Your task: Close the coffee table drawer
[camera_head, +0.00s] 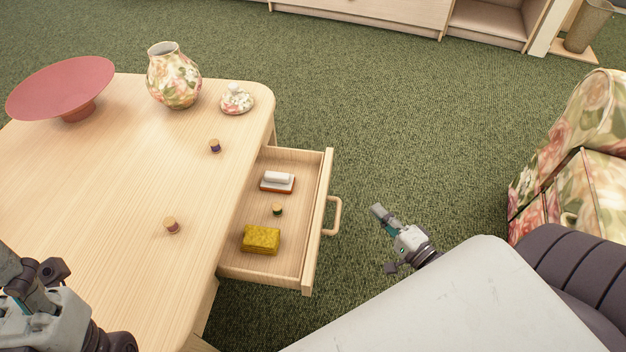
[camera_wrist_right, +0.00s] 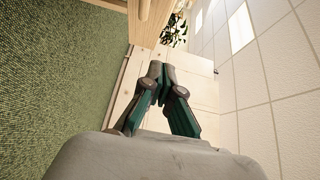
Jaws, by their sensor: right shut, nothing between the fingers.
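The light wood coffee table (camera_head: 120,190) fills the left of the head view. Its drawer (camera_head: 320,215) is pulled out on the table's right side, with a loop handle (camera_head: 335,215) on its front. My right gripper (camera_head: 377,210) is shut and empty, a short way right of the handle and apart from it. The right gripper's closed fingers also show in the right wrist view (camera_wrist_right: 160,72), with pale wood beyond them. My left gripper (camera_head: 20,285) is partly in view at the lower left, over the table; its fingertips are not clear.
In the drawer lie a yellow sponge (camera_head: 261,239), a small cork-like piece (camera_head: 277,209) and a white-and-red item (camera_head: 277,181). On the table stand a red bowl (camera_head: 62,88), a floral vase (camera_head: 173,75) and its lid (camera_head: 236,100). A floral armchair (camera_head: 590,150) is at right. Green carpet lies between.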

